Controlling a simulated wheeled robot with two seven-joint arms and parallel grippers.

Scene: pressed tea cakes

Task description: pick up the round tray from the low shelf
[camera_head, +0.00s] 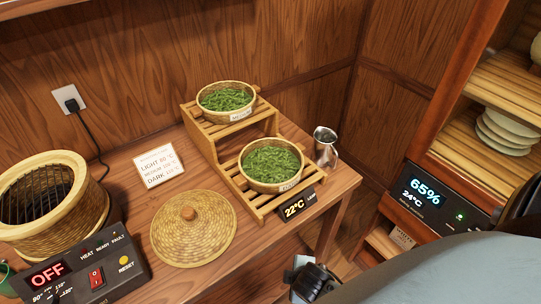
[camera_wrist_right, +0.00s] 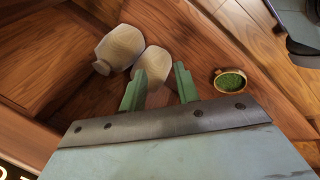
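A round tray of green leaves (camera_wrist_right: 230,82) shows small in the right wrist view, on a wooden surface right of my right gripper. My right gripper (camera_wrist_right: 160,68) is open, with its two green fingers apart. It is clear of the tray, and nothing is visibly held. In the head view, one round tray of leaves (camera_head: 270,167) sits on the lower step of a slatted stand (camera_head: 237,188). Another round tray (camera_head: 227,101) sits on the upper step. I cannot tell whether the wrist-view tray is one of these. My left gripper is not recognisable in either view.
A woven lid (camera_head: 194,228), a basket heater (camera_head: 48,203) and a control box (camera_head: 84,270) occupy the table. A shelved cabinet (camera_head: 432,202) stands right.

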